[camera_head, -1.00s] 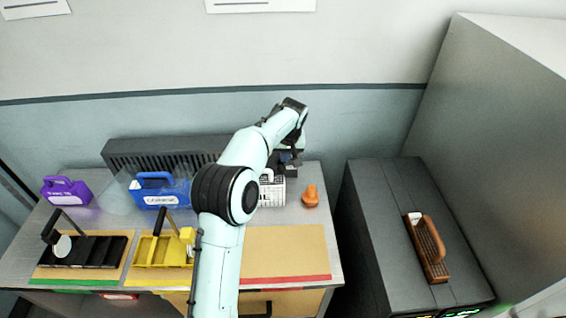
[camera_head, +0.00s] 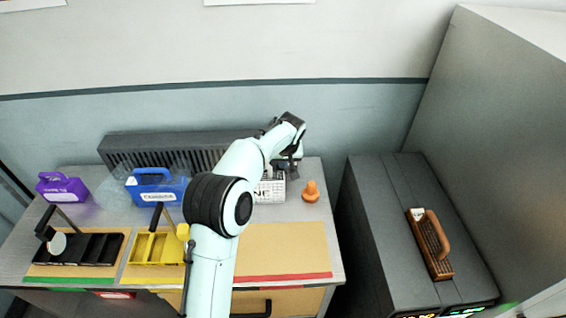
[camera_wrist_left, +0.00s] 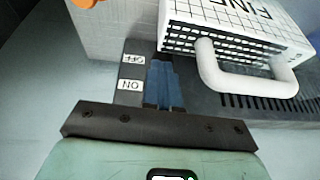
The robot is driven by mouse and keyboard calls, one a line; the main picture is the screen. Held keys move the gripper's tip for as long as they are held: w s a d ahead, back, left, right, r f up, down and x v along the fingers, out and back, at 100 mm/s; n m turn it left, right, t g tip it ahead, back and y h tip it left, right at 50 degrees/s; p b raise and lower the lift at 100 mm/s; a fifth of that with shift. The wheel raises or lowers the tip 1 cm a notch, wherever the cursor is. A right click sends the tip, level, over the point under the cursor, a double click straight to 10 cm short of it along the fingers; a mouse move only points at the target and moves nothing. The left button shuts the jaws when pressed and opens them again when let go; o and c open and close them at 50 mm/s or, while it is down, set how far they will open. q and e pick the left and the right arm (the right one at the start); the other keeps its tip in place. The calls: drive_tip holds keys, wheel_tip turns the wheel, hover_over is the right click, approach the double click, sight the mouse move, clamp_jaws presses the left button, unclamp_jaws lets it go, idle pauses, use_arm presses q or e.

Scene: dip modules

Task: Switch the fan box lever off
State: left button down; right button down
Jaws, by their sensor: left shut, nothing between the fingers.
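The fan box (camera_head: 122,147) is a long dark grey slotted housing along the back of the bench. My left gripper (camera_head: 288,170) is at its right end, behind the white cartridge. In the left wrist view a dark panel (camera_wrist_left: 131,72) carries an OFF label (camera_wrist_left: 134,59) and an ON label (camera_wrist_left: 130,85). The blue fingers of my left gripper (camera_wrist_left: 160,66) are shut and empty, right beside these labels. I cannot make out the lever; the fingers may hide it. My right gripper is not in view.
A white cartridge (camera_head: 270,190) marked FINE, with a white handle, stands close beside the gripper. An orange knob-like object (camera_head: 310,192) is to its right. Blue (camera_head: 158,188) and purple (camera_head: 62,188) cartridges stand left. Black (camera_head: 85,248) and yellow (camera_head: 155,249) trays are in front.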

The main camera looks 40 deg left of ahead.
use_arm(q)
drive_tip(key=shift+s+f, duration=0.15)
drive_tip(key=shift+s, duration=0.3)
drive_tip(key=shift+w, duration=0.5)
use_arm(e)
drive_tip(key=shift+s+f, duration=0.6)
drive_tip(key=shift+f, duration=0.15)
use_arm(q)
drive_tip(key=shift+s, duration=0.1)
drive_tip(key=shift+r, duration=0.9)
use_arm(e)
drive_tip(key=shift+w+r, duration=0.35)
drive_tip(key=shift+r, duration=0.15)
